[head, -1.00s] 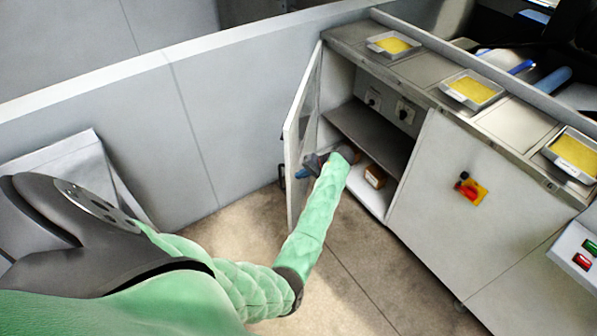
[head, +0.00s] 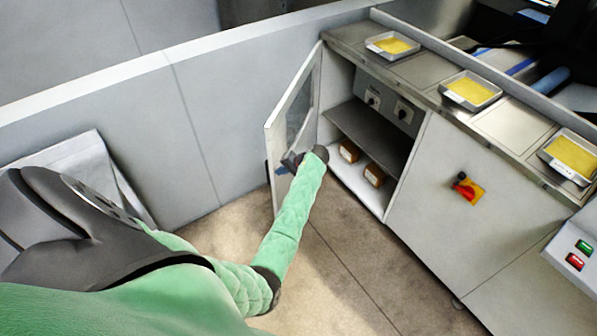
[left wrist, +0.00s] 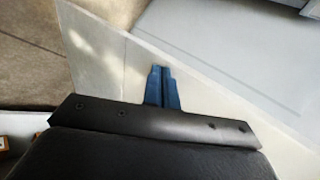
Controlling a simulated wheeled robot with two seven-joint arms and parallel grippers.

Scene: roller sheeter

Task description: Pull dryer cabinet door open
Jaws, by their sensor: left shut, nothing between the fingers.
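The dryer cabinet door (head: 290,110) is a light grey panel with a window, hinged at the cabinet's left side. It stands swung wide open. My left gripper (head: 283,170) is at the inner face of the door, low down. In the left wrist view its blue fingers (left wrist: 162,88) are together with nothing between them, in front of the pale door panel (left wrist: 110,60). Whether the fingertips touch the panel I cannot tell. The door's handle is hidden. The open cabinet (head: 365,140) shows a dark shelf. My right gripper is not in view.
Two brown boxes (head: 374,174) sit on the cabinet floor. Silver trays with yellow contents (head: 470,90) stand on the counter above. A red and yellow switch (head: 467,188) is on the front panel to the right. A grey partition (head: 200,100) runs behind the door. The floor in front is clear.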

